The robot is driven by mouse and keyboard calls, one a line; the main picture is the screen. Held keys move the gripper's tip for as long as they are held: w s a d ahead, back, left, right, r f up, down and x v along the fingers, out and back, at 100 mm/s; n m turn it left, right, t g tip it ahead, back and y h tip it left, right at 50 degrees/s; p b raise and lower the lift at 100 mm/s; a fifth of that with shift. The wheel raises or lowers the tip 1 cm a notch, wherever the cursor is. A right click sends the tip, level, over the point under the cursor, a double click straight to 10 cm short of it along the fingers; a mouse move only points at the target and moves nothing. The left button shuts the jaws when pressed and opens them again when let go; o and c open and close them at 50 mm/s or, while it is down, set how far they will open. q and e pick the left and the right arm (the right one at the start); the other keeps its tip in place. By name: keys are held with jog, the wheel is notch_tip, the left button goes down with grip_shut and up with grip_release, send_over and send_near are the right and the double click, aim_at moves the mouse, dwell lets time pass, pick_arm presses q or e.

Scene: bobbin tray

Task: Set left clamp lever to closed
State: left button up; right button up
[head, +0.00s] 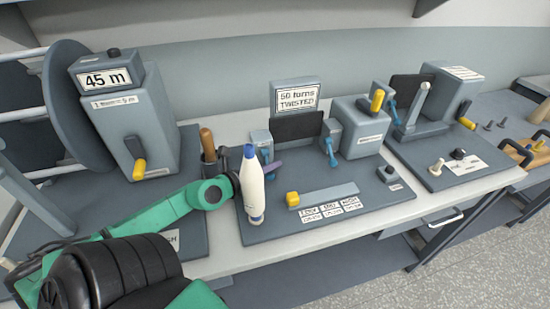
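The left clamp (261,138) is a small grey block at the left end of the dark panel on the middle station. Its blue lever (266,155) hangs down its front, partly hidden, so I cannot tell its exact setting. My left gripper (264,168) is at the end of the green arm, beyond the white wrist, close in front of this lever. Its fingers are small and mostly hidden, so I cannot tell whether they are open or touch the lever. The right clamp (332,130) has a similar blue lever (330,153) hanging down. My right gripper is not in view.
A "50 turns TWISTED" sign (296,97) stands behind the dark panel (298,128). A grey box with a yellow-handled lever (376,101) is to the right. A brown handle (207,140) stands upright left of my wrist. A yellow knob (292,198) is in front. The counter (340,230) has a narrow bare front strip.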

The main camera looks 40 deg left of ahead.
pick_arm(q)
jog(key=shift+x, duration=1.15)
grip_shut()
dwell(0.5)
